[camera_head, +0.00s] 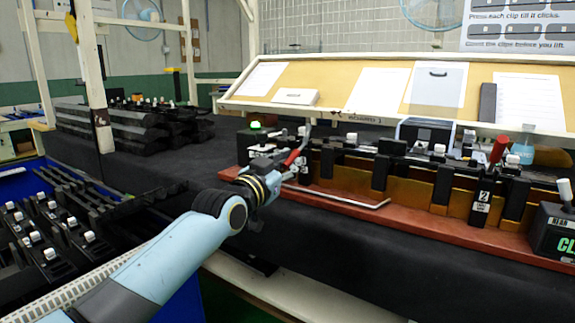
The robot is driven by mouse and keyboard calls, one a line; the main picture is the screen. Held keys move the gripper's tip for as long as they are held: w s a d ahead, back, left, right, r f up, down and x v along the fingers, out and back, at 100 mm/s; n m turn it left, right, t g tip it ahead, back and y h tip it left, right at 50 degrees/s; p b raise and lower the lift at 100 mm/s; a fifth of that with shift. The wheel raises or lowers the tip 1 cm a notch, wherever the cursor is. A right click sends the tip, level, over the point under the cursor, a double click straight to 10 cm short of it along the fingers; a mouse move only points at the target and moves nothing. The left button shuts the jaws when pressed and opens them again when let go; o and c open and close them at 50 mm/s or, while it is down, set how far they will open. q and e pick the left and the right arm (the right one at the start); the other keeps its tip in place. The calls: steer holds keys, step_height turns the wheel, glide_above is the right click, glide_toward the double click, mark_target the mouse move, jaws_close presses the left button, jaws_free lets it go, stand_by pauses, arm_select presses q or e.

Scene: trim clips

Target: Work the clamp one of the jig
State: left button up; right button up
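The jig is a long red-brown base (415,219) on the black-covered bench, with orange-brown plates and black blocks along it. At its left end a clamp with a red handle (297,152), tilted up to the right, stands by my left gripper (291,170). The gripper's fingers are at or just beside this clamp. Whether they touch it, and whether they are open or shut, is too small and overlapped to tell. A second clamp with a red handle (498,148) stands upright at the right, near a block labelled 2 (482,201). My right gripper is out of view.
A green-lit device (256,126) sits behind the jig's left end. A dark box (553,236) with green lettering stands at the right end. A sloped board (340,83) with papers rises behind. A blue bin (15,186) with black parts is at left. The bench front is clear.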

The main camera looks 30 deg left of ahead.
arm_select(q)
steer(key=o, duration=0.4)
steer(key=shift+o, duration=0.2)
steer(key=s+f, duration=0.1)
steer(key=s, duration=1.1)
steer(key=shift+a, duration=0.15)
steer(key=shift+f, duration=0.15)
steer(key=s+a+f+n+g+y, duration=0.1)
steer(key=s+f+g, duration=0.25)
steer(key=f, duration=0.85)
steer(key=s+a+f+n+g, duration=0.15)
steer(key=s+f, duration=0.35)
steer(key=f, duration=0.7)
steer(key=s+f+g+y, duration=0.1)
steer(key=s+f+g, duration=0.35)
steer(key=f, duration=0.75)
steer(key=s+d+f+g, duration=0.1)
steer(key=s+f+g, duration=0.2)
steer(key=s+f, duration=0.4)
steer(key=s+f+g, duration=0.3)
steer(key=s+f, duration=0.4)
steer(key=s, duration=1.1)
steer(key=s+d+f+g, duration=0.1)
steer(key=s+f+g, duration=0.2)
steer(key=s+f, duration=0.4)
steer(key=s, duration=0.5)
steer(key=shift+s+d+h, duration=0.25)
steer(key=shift+d+h, duration=0.1)
steer(key=shift+h, duration=0.05)
